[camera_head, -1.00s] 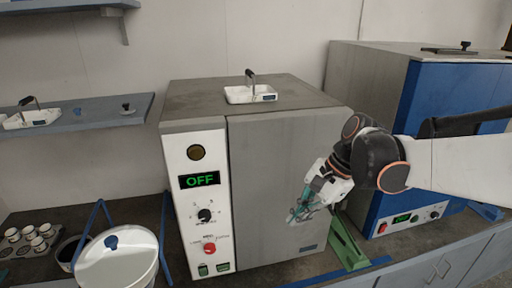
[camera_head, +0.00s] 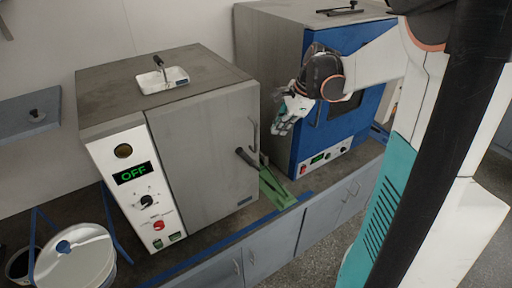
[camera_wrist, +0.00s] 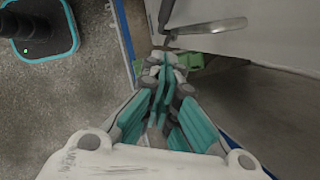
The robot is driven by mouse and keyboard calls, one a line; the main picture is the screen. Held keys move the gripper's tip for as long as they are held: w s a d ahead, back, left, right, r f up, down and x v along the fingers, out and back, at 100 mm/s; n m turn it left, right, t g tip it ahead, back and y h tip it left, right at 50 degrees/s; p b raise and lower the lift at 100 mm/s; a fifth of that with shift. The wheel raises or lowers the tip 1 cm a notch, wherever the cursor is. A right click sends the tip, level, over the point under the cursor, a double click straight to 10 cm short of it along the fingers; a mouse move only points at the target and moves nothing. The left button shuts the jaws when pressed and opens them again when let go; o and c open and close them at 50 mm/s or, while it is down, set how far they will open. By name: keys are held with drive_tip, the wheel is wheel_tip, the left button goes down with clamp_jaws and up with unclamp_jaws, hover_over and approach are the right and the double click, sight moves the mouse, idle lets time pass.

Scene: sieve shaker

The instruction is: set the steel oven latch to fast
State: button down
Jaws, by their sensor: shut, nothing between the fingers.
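The steel oven (camera_head: 205,145) is the grey box with a white control panel; its display (camera_head: 132,173) reads OFF. Its door looks shut. At the door's right edge, a dark lever (camera_head: 246,157) sticks out, beside a thin upright grey bar (camera_head: 254,133); I cannot tell which is the latch, nor its setting. My gripper (camera_head: 279,130) is right of both, apart from them, in front of the blue oven. In the wrist view, my gripper (camera_wrist: 163,68) is shut and empty; a grey metal bar (camera_wrist: 208,27) and a darker piece (camera_wrist: 165,14) lie beyond the fingertips.
A blue oven (camera_head: 338,85) stands to the right. A green object (camera_head: 273,186) lies on the counter between the ovens. A white tray (camera_head: 163,79) sits on the steel oven. A white lidded pot (camera_head: 78,255) stands at lower left. The floor (camera_head: 312,245) in front is clear.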

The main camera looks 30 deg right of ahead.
drive_tip(key=shift+f, duration=0.1)
hover_over(252, 160)
drive_tip(key=s+d, duration=0.1)
drive_tip(key=d, duration=0.1)
drive_tip(key=shift+s+a+f, duration=0.1)
drive_tip(key=shift+a+f, duration=0.05)
drive_tip(key=shift+f, duration=2.6)
drive_tip(key=shift+s+a+f, duration=0.1)
drive_tip(key=shift+f, duration=2.6)
drive_tip(key=shift+a, duration=0.15)
